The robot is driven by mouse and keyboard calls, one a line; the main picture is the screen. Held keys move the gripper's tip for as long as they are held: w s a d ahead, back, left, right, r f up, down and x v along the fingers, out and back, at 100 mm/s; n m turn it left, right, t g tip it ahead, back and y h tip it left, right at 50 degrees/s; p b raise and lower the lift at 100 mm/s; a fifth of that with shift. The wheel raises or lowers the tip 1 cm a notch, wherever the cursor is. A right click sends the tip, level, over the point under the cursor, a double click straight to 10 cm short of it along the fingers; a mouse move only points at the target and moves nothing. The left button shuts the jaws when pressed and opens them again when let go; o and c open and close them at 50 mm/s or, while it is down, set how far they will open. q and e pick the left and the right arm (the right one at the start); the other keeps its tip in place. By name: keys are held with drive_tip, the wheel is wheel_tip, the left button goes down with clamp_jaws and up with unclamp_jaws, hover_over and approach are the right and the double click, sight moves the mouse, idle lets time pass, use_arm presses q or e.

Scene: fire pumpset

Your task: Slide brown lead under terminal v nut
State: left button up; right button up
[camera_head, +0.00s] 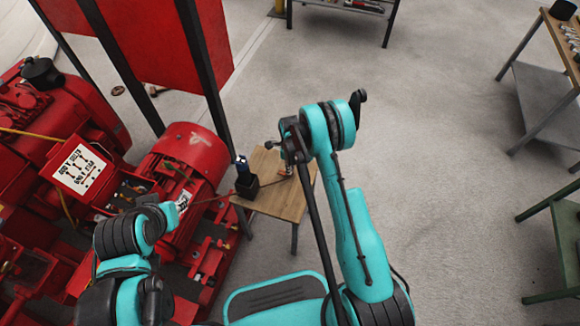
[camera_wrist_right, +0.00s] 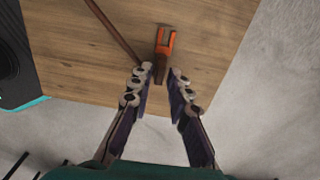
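The brown lead (camera_wrist_right: 115,30) lies across the small wooden table (camera_wrist_right: 215,35) in the right wrist view. An orange-copper lug (camera_wrist_right: 165,45) lies on the same table, just beyond my fingertips. Whether the lug joins the lead is hidden behind a finger. My right gripper (camera_wrist_right: 160,78) is open, its two fingers apart and pointing at the lug; it also shows over the table in the head view (camera_head: 285,160). The open terminal box (camera_head: 125,188) is on the red motor; the terminal v nut is too small to make out. My left gripper (camera_head: 178,205) is near the motor, its fingers unclear.
A black holder (camera_head: 246,183) stands on the table's left edge. The red motor (camera_head: 192,155) and a labelled cover (camera_head: 80,170) are at the left, below a red panel (camera_head: 165,40). A workbench (camera_head: 545,90) stands far right. The floor between is clear.

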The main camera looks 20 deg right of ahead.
clamp_jaws()
wheel_tip(320, 180, up, 10)
drive_tip(key=p, duration=0.4)
drive_tip(key=shift+p, duration=0.3)
